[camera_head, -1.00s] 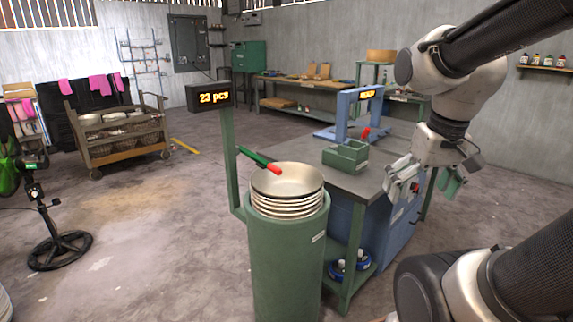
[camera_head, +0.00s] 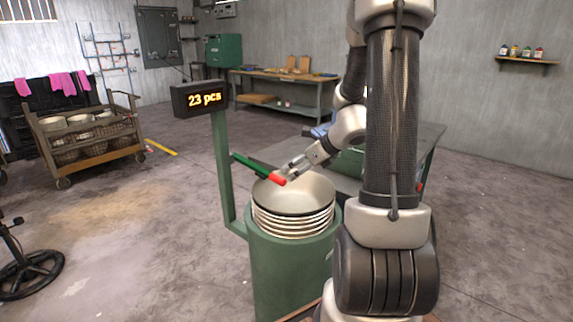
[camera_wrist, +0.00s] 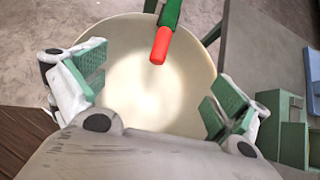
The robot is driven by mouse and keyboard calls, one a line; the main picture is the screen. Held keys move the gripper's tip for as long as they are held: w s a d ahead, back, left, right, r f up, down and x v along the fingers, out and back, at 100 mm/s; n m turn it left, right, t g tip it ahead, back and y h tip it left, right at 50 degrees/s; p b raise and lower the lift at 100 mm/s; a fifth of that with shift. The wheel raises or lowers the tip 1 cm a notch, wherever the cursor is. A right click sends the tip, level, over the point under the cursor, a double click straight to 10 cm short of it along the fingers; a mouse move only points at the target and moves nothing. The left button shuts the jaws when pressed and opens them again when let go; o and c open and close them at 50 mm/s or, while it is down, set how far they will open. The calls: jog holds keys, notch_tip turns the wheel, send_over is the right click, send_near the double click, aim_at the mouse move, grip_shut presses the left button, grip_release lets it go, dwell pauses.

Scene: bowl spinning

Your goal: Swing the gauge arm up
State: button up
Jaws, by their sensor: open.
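The gauge arm (camera_head: 252,166) is a green bar with a red tip, hinged on the green post (camera_head: 224,165) and lying out over the top bowl. In the wrist view its red end (camera_wrist: 161,45) points in between my open fingers, a little beyond them. My gripper (camera_head: 288,172) is open and empty, close beside the red tip in the head view; in the wrist view its green pads (camera_wrist: 158,92) stand apart on either side. The cream top bowl (camera_head: 305,192) sits on a stack in the green cylinder (camera_head: 285,275). Contact between fingers and arm cannot be told.
A grey table (camera_head: 425,140) with a green box (camera_head: 348,163) stands right of the stack, partly hidden by my arm. A cart (camera_head: 90,140) stands far left, with open floor between.

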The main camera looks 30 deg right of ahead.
aim_at(282, 179)
jog(key=shift+m, duration=0.3)
jog(key=x, duration=1.1)
jog(key=shift+w+f, duration=0.2)
jog(key=shift+f, duration=0.15)
jog(key=shift+c, duration=0.2)
jog(key=c, duration=2)
jog(key=shift+o, duration=0.2)
jog(key=shift+r, duration=0.1)
jog(key=shift+r, duration=2.4)
